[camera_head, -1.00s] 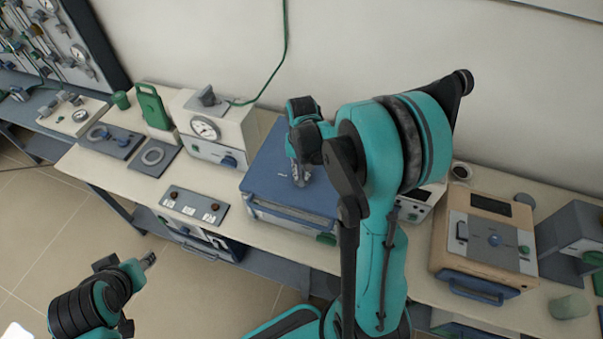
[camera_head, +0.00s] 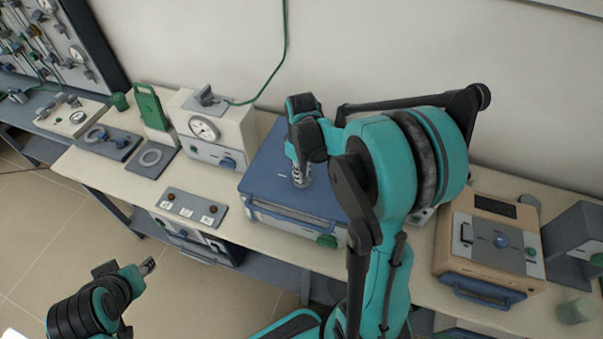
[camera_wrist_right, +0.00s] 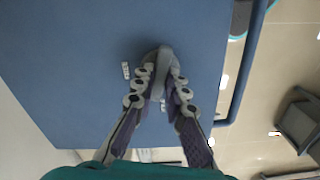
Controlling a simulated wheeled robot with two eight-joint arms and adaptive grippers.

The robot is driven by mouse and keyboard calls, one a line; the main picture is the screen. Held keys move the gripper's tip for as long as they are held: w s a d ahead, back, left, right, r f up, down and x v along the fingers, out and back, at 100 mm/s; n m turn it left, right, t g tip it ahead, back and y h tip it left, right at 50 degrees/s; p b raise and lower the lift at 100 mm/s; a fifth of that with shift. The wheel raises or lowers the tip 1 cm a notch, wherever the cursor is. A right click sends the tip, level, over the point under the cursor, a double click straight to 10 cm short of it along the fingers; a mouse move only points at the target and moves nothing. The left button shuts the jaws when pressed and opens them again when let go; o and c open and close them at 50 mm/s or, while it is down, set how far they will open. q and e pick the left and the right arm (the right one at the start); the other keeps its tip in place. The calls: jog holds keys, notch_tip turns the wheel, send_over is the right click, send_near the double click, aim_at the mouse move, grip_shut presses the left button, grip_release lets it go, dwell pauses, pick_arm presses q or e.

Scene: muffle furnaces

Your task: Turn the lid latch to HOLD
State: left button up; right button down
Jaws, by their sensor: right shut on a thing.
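The lid is the blue flat top (camera_head: 268,185) of a furnace on the bench; it fills much of the right wrist view (camera_wrist_right: 70,70). The grey latch knob (camera_wrist_right: 161,58) sits on the lid near its handle edge, with small white labels (camera_wrist_right: 125,70) beside it, too small to read. My right gripper (camera_head: 301,180) points down at the lid; in the right wrist view its fingers (camera_wrist_right: 160,80) are shut on the latch knob, one on each side. The fingers hide part of the knob. My left gripper (camera_head: 148,266) is away from the bench, at lower left, its jaws too small to judge.
A white unit with a dial (camera_head: 206,130) stands left of the blue furnace. A grey panel with several knobs (camera_head: 194,207) lies at the bench front. A beige furnace (camera_head: 487,245) stands to the right. A green cable (camera_head: 284,50) hangs at the wall.

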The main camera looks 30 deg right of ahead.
jog(key=shift+n, duration=1.6)
jog(key=c, duration=1.5)
grip_release()
jog(key=shift+c, duration=0.2)
jog(key=shift+r, duration=0.1)
notch_tip(320, 180, up, 12)
